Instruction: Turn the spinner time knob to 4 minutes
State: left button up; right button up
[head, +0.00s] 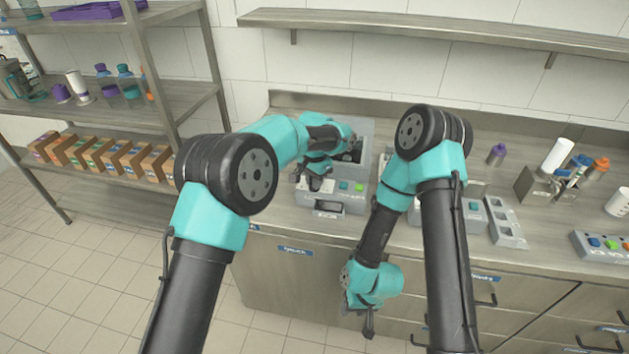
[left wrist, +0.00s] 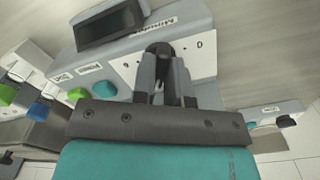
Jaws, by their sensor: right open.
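The spinner (head: 362,135) is a grey machine on the counter, with its front panel facing me. The black time knob (left wrist: 160,48) is on that panel, under an upside-down minutes label (left wrist: 152,29) in the left wrist view. A 0 shows to its right; other dial marks are small or hidden. My left gripper (head: 315,182), also in the left wrist view (left wrist: 164,62), has its fingers on either side of the knob and looks shut on it. The knob's pointer is hidden. My right gripper (head: 368,326) is open and empty, hanging before the cabinets.
The panel has a dark display (left wrist: 110,25), a teal button (head: 344,185) and a green button (head: 359,187). A machine with trays (head: 505,222) and bottles stand to the right. A shelf rack (head: 120,100) stands at left.

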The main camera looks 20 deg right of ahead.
pick_arm(q)
jog(key=o, duration=0.4)
notch_tip(320, 180, up, 18)
jog(key=shift+f, duration=0.25)
dwell(0.5)
